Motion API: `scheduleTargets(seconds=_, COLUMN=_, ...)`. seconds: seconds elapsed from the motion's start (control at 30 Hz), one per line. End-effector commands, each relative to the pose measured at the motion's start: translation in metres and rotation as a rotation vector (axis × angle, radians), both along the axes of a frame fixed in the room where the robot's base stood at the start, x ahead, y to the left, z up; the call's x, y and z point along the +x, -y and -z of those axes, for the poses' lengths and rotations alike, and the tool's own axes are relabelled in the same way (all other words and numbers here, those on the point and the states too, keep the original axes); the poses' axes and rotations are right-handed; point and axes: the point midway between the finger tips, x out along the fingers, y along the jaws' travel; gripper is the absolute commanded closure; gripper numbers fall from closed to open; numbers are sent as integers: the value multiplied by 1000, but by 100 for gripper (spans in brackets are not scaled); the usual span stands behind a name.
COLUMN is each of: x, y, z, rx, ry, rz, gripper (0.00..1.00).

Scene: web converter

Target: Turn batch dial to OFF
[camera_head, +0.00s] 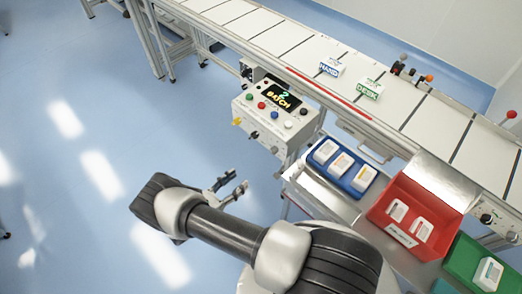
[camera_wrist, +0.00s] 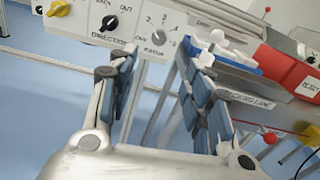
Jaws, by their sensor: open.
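In the head view the dial (camera_head: 274,149) is on the lower front of the control box (camera_head: 275,115). My gripper (camera_head: 236,181) is open and empty, in free air left of and below the box. In the wrist view its two fingers (camera_wrist: 157,72) stand apart below the dial, not visibly touching the panel.
A black direction knob (camera_wrist: 109,22) and a yellow knob (camera_wrist: 58,9) sit left of the dial. Blue (camera_head: 342,168), red (camera_head: 412,215) and green (camera_head: 470,264) bins stand to the right. The conveyor (camera_head: 330,75) runs behind. Open floor lies left.

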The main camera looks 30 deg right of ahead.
Motion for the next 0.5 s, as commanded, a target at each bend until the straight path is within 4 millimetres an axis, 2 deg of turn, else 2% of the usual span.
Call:
scheduleTargets(seconds=0.13, x=1, y=6, z=4, rx=-13, ry=-6, rz=-12, gripper=54)
scheduleTargets(seconds=0.23, x=5, y=19, z=4, rx=-12, ry=-7, rz=-10, gripper=54)
scheduleTargets(seconds=0.5, x=24, y=73, z=4, rx=-11, ry=-6, rz=-5, gripper=54)
